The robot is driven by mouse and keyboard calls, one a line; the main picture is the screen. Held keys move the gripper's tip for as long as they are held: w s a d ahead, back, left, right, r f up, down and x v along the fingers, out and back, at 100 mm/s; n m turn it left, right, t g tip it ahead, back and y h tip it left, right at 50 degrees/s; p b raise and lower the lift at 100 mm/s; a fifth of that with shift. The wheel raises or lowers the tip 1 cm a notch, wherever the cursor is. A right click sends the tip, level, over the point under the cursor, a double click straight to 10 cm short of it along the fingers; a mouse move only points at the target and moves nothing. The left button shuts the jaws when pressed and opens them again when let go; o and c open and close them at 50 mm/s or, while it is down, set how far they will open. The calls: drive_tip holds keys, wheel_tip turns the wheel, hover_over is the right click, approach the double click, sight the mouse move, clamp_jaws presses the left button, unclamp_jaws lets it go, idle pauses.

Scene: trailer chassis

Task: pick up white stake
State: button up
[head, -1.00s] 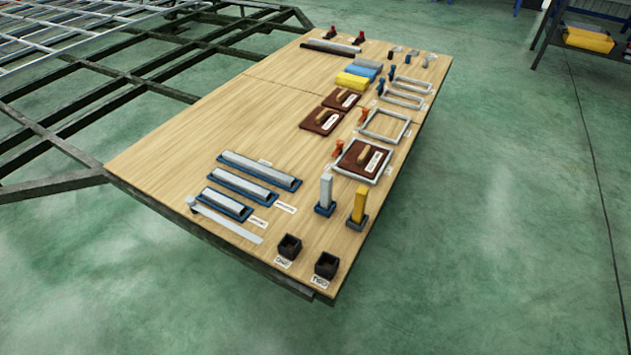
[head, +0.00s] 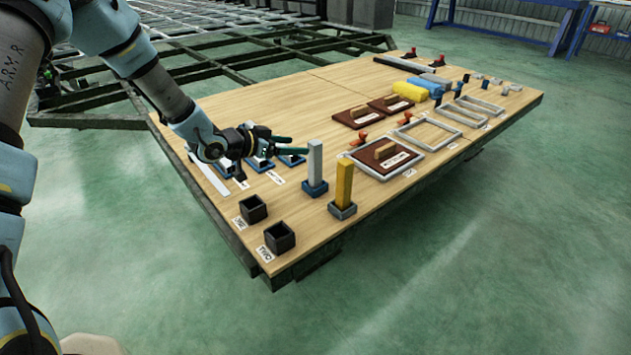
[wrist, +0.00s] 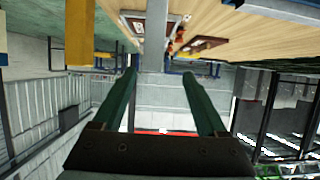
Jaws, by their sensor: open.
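The white stake (head: 315,162) stands upright in a blue square base (head: 314,188) near the front of the wooden table. My gripper (head: 298,146) is open and empty just left of the stake, near the height of its upper part, pointing towards it. In the wrist view, which looks upside down, the pale stake (wrist: 156,38) lies ahead of the fingertips, lined up with the gap between the fingers (wrist: 159,74). The fingers do not appear to be around it. A yellow stake (head: 344,183) stands in a grey base beside it, and it also shows in the wrist view (wrist: 80,32).
Two black square holders (head: 253,208) (head: 279,238) sit at the table's front corner. Bare table (head: 230,110) extends at left.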

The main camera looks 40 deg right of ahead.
sight(309, 147)
drive_tip(key=x, duration=0.5)
drive_tip(key=shift+s+d+f, duration=0.15)
drive_tip(key=shift+s+d, duration=0.05)
drive_tip(key=shift+d, duration=0.1)
drive_tip(key=x, duration=0.1)
drive_tip(key=b+x, duration=0.1)
drive_tip(key=x, duration=0.3)
drive_tip(key=shift+s+d+f, duration=0.1)
drive_tip(key=shift+s, duration=0.25)
clamp_jaws()
idle(0.8)
